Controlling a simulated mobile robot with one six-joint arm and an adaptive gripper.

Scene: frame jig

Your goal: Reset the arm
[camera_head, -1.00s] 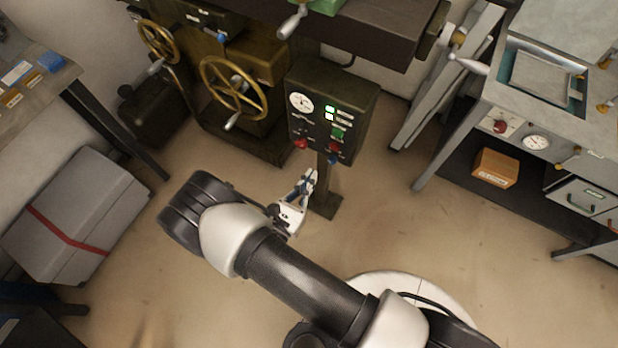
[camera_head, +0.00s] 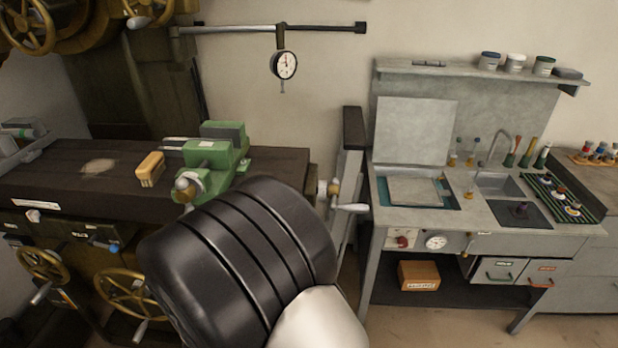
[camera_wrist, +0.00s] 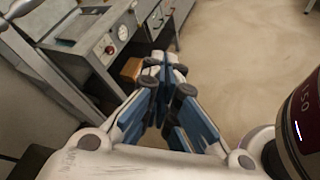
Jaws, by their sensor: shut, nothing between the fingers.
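My gripper (camera_wrist: 163,80) shows in the wrist view with its blue-sided fingers drawn together at the tips and nothing between them. It hangs over bare floor, with the grey workbench beyond it. In the head view my gripper is not in sight; my own dark arm joint fills the lower middle and hides part of the scene behind it.
A brown worktop (camera_head: 60,207) with a green vise (camera_head: 212,160) and a yellow block (camera_head: 150,169) is at left. A grey bench (camera_head: 467,228) with a sink stands at right, an orange-brown box (camera_head: 419,275) below it. Floor (camera_wrist: 245,50) beside the bench is clear.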

